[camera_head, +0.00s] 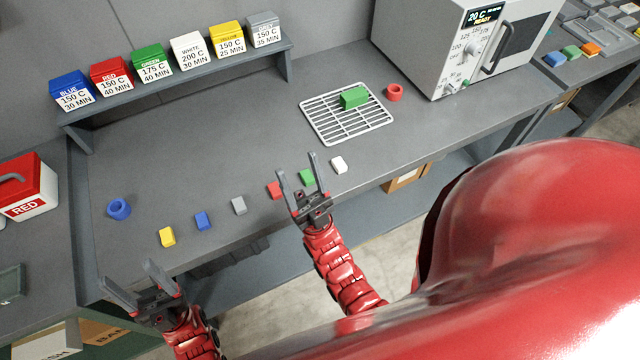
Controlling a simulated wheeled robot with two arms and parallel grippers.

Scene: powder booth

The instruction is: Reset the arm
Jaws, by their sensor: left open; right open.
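My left gripper (129,287) is open and empty at the lower left, over the front edge of the workbench (240,140). My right gripper (297,170) is open, with its fingers pointing up the picture, near the bench's front edge. Its fingers are on either side of part of the view of a red block (274,190) and a green block (307,178). I cannot tell whether it touches them. Nothing shows held in either gripper.
A wire rack (318,121) holds a larger green block (354,97); a red ring (394,92) lies beside it. Yellow (167,237), blue (202,221), grey (239,206) and white (339,165) blocks line the front. A blue ring (119,209) lies left. An oven (460,45) stands back right.

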